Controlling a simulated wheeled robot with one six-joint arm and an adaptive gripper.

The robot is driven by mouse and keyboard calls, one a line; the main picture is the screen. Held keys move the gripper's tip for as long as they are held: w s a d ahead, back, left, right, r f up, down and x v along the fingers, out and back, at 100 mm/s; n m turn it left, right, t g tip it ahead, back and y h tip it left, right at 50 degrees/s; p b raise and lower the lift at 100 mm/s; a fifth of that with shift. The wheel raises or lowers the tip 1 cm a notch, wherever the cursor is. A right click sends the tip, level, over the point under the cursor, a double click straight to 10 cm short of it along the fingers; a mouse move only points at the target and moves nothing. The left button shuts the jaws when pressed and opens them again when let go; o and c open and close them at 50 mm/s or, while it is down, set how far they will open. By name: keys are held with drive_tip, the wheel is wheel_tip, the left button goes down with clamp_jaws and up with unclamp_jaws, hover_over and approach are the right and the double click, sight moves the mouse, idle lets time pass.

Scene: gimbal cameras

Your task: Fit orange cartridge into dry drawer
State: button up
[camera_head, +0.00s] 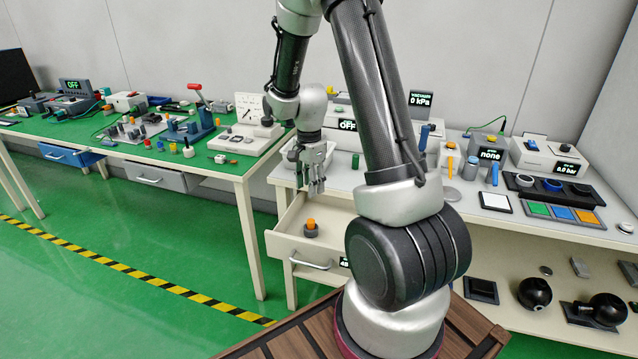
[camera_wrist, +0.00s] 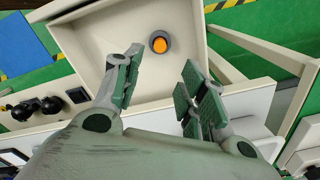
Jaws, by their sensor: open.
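The orange cartridge (camera_head: 311,224) has an orange top and a dark grey round base. It stands upright inside the open cream drawer (camera_head: 282,241) under the white bench. In the wrist view the cartridge (camera_wrist: 159,43) sits on the floor of the drawer (camera_wrist: 100,30), apart from its walls. My gripper (camera_head: 316,190) is above the drawer, fingers pointing down, clear of the cartridge. In the wrist view the fingers of my gripper (camera_wrist: 157,90) are spread with nothing between them. Part of the drawer is hidden behind my arm in the head view.
The white bench top (camera_head: 345,180) above the drawer holds several devices and coloured pieces. A green-topped table (camera_head: 110,150) stands to the left, with a blue drawer (camera_head: 72,155) and a grey drawer (camera_head: 160,178). Black round parts (camera_head: 535,292) lie on the lower shelf.

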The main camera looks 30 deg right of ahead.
drive_tip(key=s+a+r+n+t, duration=0.15)
drive_tip(key=s+r+n, duration=0.3)
drive_tip(key=r, duration=0.75)
drive_tip(key=s+a+r+n+t, duration=0.1)
drive_tip(key=s+r+n, duration=0.5)
drive_tip(key=s, duration=0.3)
drive_tip(key=s+a+r+n+t, duration=0.1)
drive_tip(key=s+a+r+n, duration=0.1)
drive_tip(key=s+r+n, duration=0.4)
drive_tip(key=s, duration=0.4)
drive_tip(key=shift+a+t, duration=0.25)
drive_tip(key=shift+t, duration=0.1)
